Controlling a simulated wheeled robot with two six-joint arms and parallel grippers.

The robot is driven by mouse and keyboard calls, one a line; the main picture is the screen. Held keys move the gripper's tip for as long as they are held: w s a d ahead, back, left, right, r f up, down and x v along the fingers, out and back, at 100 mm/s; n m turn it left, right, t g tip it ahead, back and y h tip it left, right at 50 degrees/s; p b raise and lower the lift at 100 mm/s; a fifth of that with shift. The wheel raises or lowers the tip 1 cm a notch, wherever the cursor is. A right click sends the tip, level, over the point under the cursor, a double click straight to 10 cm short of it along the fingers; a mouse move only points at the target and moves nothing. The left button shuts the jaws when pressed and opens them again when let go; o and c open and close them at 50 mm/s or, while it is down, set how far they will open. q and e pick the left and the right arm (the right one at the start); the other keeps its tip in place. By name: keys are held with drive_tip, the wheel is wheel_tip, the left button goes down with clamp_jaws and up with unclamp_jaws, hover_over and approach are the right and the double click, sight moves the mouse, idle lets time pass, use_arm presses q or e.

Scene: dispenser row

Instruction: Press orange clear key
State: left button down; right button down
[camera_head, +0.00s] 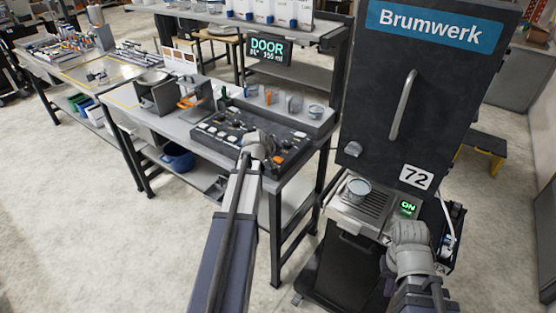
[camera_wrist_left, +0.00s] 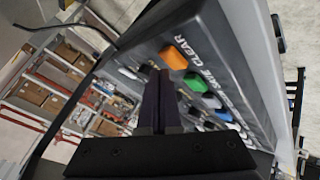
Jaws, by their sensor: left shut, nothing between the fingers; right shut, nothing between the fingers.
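The orange clear key (camera_wrist_left: 174,58) is on a dark sloped panel (camera_wrist_left: 240,75) in the left wrist view, beside the lettering "CLEAR". In the head view an orange key (camera_head: 278,154) shows just right of my left gripper (camera_head: 259,146). In the left wrist view my left gripper (camera_wrist_left: 158,78) is shut and empty, its dark fingertips pointing at the panel just left of and below the orange key. Whether they touch the panel cannot be told. My right gripper (camera_head: 410,234) is by the black machine; its fingers are hidden behind its wrist.
A green key (camera_wrist_left: 196,82) and a blue key (camera_wrist_left: 222,115) sit near the orange one. Cups (camera_head: 270,97) stand behind the panel under a sign reading "DOOR" (camera_head: 268,48). The tall "Brumwerk" machine (camera_head: 425,90) stands right, with a cup (camera_head: 358,190) on its grate.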

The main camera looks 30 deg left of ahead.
sight(277, 161)
use_arm(q)
drive_tip(key=shift+f, duration=0.3)
drive_tip(key=shift+f+b, duration=0.45)
drive_tip(key=shift+b, duration=0.2)
idle(0.5)
drive_tip(key=shift+r, duration=0.15)
drive_tip(key=shift+r+p, duration=0.75)
drive_tip(key=shift+p, duration=0.15)
drive_tip(key=shift+r, duration=0.1)
wheel_tip(277, 161, up, 5)
drive_tip(key=p, duration=0.5)
